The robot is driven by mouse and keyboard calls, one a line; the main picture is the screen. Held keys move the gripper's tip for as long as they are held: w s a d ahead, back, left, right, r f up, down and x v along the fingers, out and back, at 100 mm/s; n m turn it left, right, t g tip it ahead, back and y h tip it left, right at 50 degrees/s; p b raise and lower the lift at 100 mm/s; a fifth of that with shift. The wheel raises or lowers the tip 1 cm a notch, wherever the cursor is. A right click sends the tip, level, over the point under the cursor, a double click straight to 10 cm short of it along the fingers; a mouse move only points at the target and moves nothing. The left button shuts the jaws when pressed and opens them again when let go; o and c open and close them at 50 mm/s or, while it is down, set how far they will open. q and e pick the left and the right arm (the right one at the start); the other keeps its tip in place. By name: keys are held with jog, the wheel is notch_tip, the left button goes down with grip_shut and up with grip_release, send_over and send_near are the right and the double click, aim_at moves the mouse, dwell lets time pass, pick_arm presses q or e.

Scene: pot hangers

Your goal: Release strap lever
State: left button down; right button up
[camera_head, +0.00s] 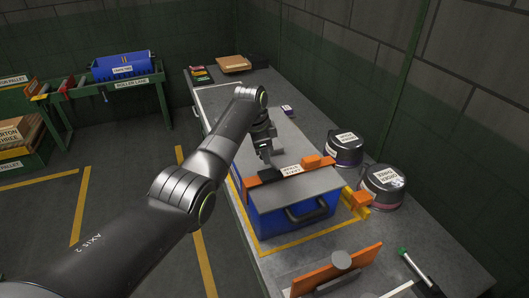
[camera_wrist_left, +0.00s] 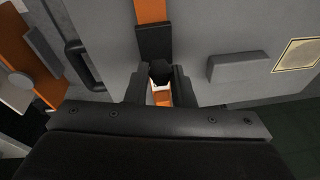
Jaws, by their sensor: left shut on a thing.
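A blue case (camera_head: 278,222) with a grey lid (camera_head: 318,184) stands on the workbench. An orange strap (camera_head: 330,167) with a white label lies across the lid, and it also shows at the top of the left wrist view (camera_wrist_left: 150,10). My left gripper (camera_head: 267,160) is over the left end of the strap, beside a black piece (camera_head: 268,176). In the left wrist view my left gripper (camera_wrist_left: 160,88) is shut on the dark strap lever (camera_wrist_left: 159,69), with orange strap showing just below it. The fingers hide part of the lever. My right gripper is not in view.
Two round dark pots (camera_head: 344,148) (camera_head: 382,186) stand right of the case. The case has a black handle (camera_head: 307,212). A green roller lane (camera_head: 130,86) stands at the back left.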

pick_arm(q)
jog(key=c, duration=1.3)
grip_release()
jog(key=shift+r, duration=0.1)
jog(key=v, duration=1.7)
jog(key=shift+r, duration=0.2)
jog(key=shift+f, duration=0.1)
